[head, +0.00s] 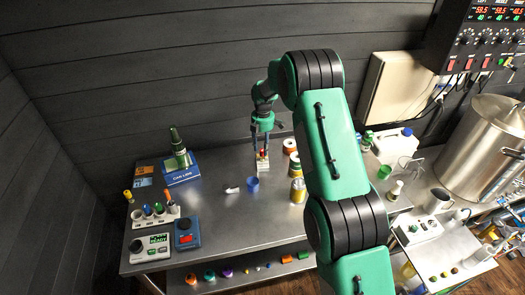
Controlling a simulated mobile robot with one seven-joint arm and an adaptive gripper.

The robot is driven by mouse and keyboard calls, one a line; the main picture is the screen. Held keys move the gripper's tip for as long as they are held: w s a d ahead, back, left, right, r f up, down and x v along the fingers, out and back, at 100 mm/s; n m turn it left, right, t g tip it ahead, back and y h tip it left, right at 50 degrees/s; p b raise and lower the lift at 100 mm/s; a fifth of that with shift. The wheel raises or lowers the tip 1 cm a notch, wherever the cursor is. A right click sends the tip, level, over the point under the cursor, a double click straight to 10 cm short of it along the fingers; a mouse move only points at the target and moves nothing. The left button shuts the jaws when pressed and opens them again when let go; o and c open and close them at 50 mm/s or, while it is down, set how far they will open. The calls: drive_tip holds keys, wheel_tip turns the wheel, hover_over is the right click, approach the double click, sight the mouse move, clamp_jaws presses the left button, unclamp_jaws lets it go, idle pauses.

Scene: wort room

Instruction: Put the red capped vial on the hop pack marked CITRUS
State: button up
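My gripper (262,148) points down over the back middle of the steel bench. A small red and yellow spot, possibly the red capped vial (264,154), shows right at its fingertips. Below it is a small pale block or rack (262,165). At this size I cannot tell whether the fingers are closed on the vial or only around it.
A blue stand with a green bottle (179,150) stands right of the packs. A blue cup (252,185), a white piece (232,189) and cans (298,190) stand mid-bench. The front middle is clear.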

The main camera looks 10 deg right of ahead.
wheel_tip(320, 180, up, 9)
idle(0.4)
drive_tip(key=shift+r, duration=0.1)
idle(0.4)
drive_tip(key=s+r+m+t, duration=0.3)
drive_tip(key=s+r+m, duration=0.6)
drive_tip(key=s+r, duration=1.65)
drive_tip(key=s+a+r+m+t, duration=0.1)
drive_tip(key=s+r+m, duration=0.2)
drive_tip(key=s, duration=0.5)
drive_tip(key=s+r+m, duration=0.3)
drive_tip(key=s, duration=0.4)
drive_tip(key=s+f+m+t, duration=0.1)
drive_tip(key=s+f+m, duration=0.1)
drive_tip(key=s, duration=0.6)
drive_tip(key=s+f+m, duration=0.1)
drive_tip(key=s+m, duration=0.2)
drive_tip(key=s, duration=0.5)
drive_tip(key=shift+s+a+f+t, duration=0.25)
drive_tip(key=shift+s+f+t, duration=0.1)
drive_tip(key=shift+t, duration=0.05)
